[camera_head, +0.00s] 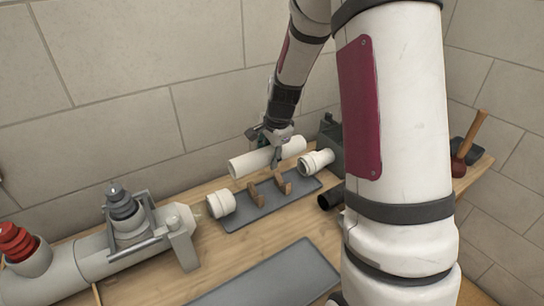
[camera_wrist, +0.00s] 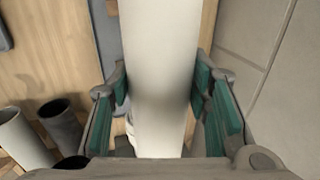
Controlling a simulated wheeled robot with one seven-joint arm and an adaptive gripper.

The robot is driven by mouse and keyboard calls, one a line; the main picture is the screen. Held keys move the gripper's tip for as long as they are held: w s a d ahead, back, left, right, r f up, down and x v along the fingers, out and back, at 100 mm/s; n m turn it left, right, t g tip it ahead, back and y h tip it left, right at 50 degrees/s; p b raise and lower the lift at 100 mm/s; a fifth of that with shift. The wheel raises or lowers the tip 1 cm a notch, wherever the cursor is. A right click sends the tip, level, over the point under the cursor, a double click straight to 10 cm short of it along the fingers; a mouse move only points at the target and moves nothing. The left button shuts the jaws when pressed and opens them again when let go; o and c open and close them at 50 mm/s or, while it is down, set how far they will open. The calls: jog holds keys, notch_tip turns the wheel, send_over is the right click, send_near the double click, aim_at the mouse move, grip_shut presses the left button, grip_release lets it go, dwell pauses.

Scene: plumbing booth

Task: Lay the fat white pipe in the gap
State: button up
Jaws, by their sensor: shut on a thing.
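The fat white pipe (camera_head: 266,156) is held by my gripper (camera_head: 275,147) above the back of the bench, close to the wall. In the wrist view the pipe (camera_wrist: 160,60) runs lengthwise between the green finger pads, and the gripper (camera_wrist: 165,103) is shut on it. The gap lies between two white pipe sockets, the left one (camera_head: 221,203) and the right one (camera_head: 316,162), on a dark grey plate (camera_head: 262,208). Brown wooden cradles (camera_head: 270,191) stand in the gap, in front of and below the pipe. The exact height of the pipe is hard to tell.
A large grey pipe assembly with a clamp (camera_head: 130,222) and a red-capped valve (camera_head: 18,245) stands at the left. A flat grey mat (camera_head: 270,277) lies in front. A dark pipe (camera_head: 330,200) and a wooden-handled mallet (camera_head: 470,143) are at the right. My arm hides part of the bench.

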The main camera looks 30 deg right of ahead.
jog(key=shift+f+b, duration=3.15)
jog(key=shift+f, duration=1.8)
jog(key=o, duration=1.3)
jog(key=v, duration=1.2)
